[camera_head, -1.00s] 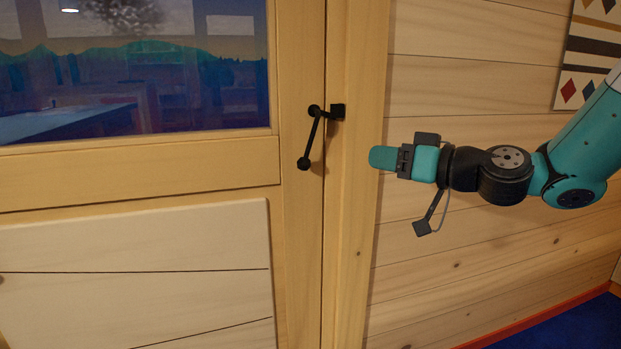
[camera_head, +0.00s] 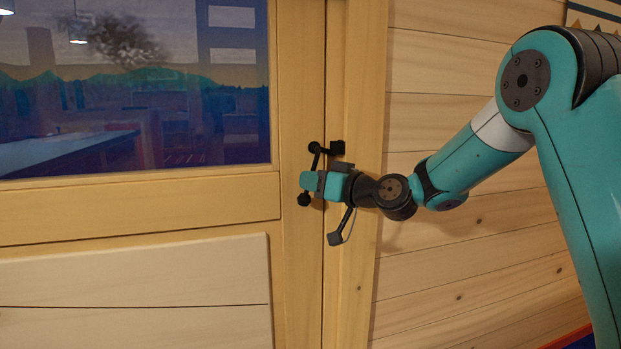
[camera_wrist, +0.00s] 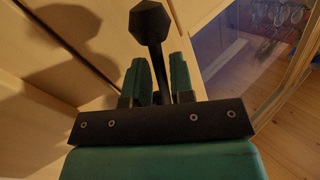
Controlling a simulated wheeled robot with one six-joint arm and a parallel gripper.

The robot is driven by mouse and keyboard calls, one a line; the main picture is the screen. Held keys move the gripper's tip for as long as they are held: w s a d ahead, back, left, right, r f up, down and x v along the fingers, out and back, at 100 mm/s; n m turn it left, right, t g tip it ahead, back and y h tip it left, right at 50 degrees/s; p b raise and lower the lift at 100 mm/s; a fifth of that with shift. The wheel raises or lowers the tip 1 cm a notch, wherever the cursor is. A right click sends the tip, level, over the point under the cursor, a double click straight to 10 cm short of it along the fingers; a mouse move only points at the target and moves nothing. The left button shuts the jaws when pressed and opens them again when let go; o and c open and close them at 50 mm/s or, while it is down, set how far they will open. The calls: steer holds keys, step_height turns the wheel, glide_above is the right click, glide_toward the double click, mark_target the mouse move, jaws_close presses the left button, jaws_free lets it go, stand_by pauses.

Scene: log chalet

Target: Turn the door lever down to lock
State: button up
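The black door lever (camera_head: 307,190) hangs down and slightly left from its pivot on the door edge, with a knob at its end. My gripper (camera_head: 311,182) has its teal fingers at the lever's lower half, just above the knob. In the wrist view the lever's bar (camera_wrist: 157,62) runs between the two fingers of my gripper (camera_wrist: 159,80), its knob sticking out beyond them. The gap around the bar is narrow, and I cannot tell whether the fingers press on it. A black latch block (camera_head: 336,147) sits beside the pivot on the frame.
The wooden door (camera_head: 120,206) has a large glass pane (camera_head: 130,110) and looks closed against its post. The plank wall (camera_head: 450,130) is to the right, behind my arm. A wooden floor (camera_wrist: 290,145) shows at right in the wrist view.

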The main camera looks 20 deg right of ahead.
steer(key=shift+w+a, duration=0.3)
steer(key=shift+w, duration=0.1)
steer(key=shift+c, duration=0.2)
jaws_close()
steer(key=shift+d+f+n+g+b, duration=0.1)
steer(key=shift+d+n+g+b, duration=0.25)
steer(key=shift+n+b, duration=0.1)
steer(key=shift+d+n+g+h, duration=0.45)
steer(key=shift+d+n+h, duration=0.25)
steer(key=shift+n, duration=0.25)
steer(key=shift+o, duration=0.2)
jaws_free()
